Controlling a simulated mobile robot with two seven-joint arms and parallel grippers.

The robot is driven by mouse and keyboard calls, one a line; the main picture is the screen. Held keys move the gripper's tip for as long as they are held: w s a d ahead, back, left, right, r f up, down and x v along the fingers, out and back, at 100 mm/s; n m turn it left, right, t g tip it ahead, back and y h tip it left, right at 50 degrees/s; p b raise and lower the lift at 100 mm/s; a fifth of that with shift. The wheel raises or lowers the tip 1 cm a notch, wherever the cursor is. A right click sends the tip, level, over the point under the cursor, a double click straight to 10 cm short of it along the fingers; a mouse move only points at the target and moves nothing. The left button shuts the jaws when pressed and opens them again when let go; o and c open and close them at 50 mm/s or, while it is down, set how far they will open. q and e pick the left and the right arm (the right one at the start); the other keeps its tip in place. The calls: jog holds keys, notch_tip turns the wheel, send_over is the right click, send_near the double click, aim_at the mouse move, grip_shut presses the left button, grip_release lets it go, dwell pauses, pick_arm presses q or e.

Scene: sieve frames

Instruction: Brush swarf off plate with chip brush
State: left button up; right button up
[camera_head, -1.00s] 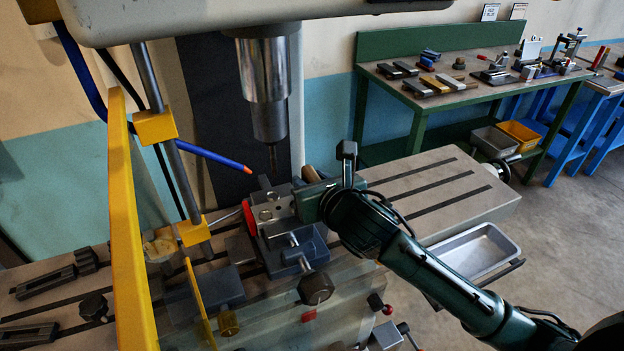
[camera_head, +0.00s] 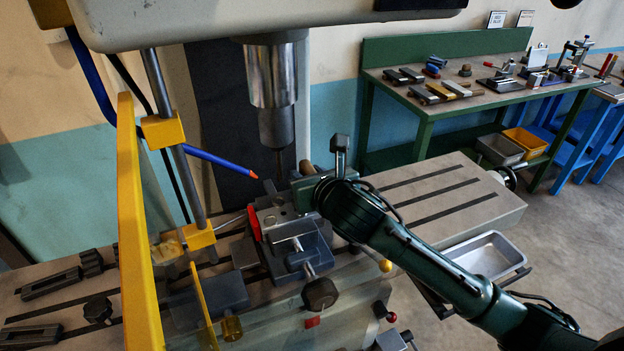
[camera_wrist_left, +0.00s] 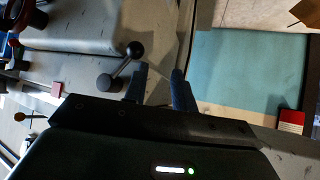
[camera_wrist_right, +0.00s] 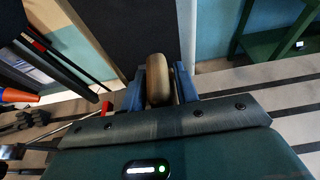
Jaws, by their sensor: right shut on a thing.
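My right gripper (camera_head: 303,188) is at the back right of the vise (camera_head: 300,246) on the machine table. In the right wrist view its blue fingers (camera_wrist_right: 160,88) are closed on the rounded wooden handle of the chip brush (camera_wrist_right: 158,75). The handle's end also shows just above the gripper in the head view (camera_head: 306,167). The bristles are hidden. A grey block with holes, likely the plate (camera_head: 274,216), sits in the vise beside a red part. I cannot make out swarf on it. My left gripper (camera_wrist_left: 156,88) shows only in its wrist view, fingers apart and empty.
The spindle (camera_head: 272,90) hangs above the vise, with an orange-tipped blue hose (camera_head: 222,163) close by. A yellow guard frame (camera_head: 138,230) stands on the left. The slotted table (camera_head: 440,195) is clear to the right, with a metal tray (camera_head: 490,256) beside it.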

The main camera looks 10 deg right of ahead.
jog(key=shift+w, duration=0.1)
dwell(0.3)
jog(key=shift+s+d, duration=0.2)
jog(key=shift+s, duration=0.9)
jog(key=shift+s+d, duration=0.2)
jog(key=shift+s, duration=0.85)
jog(key=shift+w+a, duration=0.2)
jog(key=shift+w, duration=0.9)
jog(key=shift+w+a, duration=0.2)
jog(key=shift+w, duration=0.9)
jog(key=shift+s, duration=0.1)
jog(key=shift+s+d, duration=0.25)
jog(key=shift+s, duration=0.8)
jog(key=shift+s+d, duration=0.2)
jog(key=shift+s, duration=0.85)
jog(key=shift+s, duration=0.1)
